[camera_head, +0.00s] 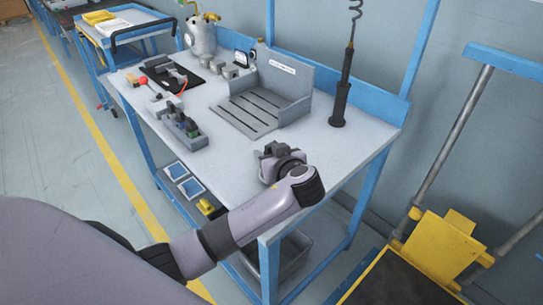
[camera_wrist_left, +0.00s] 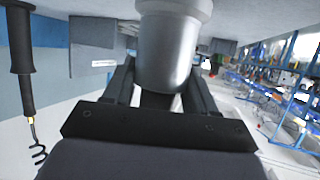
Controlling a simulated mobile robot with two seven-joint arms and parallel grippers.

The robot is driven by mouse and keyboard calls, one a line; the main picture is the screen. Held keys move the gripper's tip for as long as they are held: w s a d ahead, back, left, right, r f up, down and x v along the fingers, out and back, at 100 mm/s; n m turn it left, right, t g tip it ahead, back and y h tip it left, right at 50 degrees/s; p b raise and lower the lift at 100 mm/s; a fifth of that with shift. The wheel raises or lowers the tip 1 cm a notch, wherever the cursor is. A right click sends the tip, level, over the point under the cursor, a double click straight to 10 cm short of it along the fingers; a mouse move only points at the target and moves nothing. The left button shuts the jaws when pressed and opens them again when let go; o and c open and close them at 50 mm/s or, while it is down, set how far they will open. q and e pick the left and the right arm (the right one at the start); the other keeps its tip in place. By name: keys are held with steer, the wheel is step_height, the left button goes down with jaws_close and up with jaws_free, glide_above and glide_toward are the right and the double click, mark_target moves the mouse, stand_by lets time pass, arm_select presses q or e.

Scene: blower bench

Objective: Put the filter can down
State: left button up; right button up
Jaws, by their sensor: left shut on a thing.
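The filter can (camera_wrist_left: 172,50) is a smooth grey cylinder with a wider band at one end. In the left wrist view it sits between the two dark fingers of my left gripper (camera_wrist_left: 162,82), which is shut on it. In the head view my left gripper (camera_head: 274,154) is over the right front part of the workbench (camera_head: 225,165). There the can is mostly hidden by the hand, and I cannot tell whether it touches the bench top. My right gripper is not in view.
A grey slotted fixture (camera_head: 262,100) with a back wall stands behind the gripper. A black tool (camera_head: 339,105) hangs on a coiled cord to its right. A parts bin (camera_head: 182,130) and a silver vessel (camera_head: 202,38) are at left. The bench top around the hand is bare.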

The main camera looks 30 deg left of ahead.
arm_select(q)
steer(key=shift+f, duration=0.3)
steer(key=shift+f, duration=0.15)
steer(key=o, duration=1.2)
steer(key=shift+r, duration=0.2)
steer(key=v, duration=1.2)
steer(key=shift+d+b, duration=0.1)
steer(key=shift+b, duration=0.2)
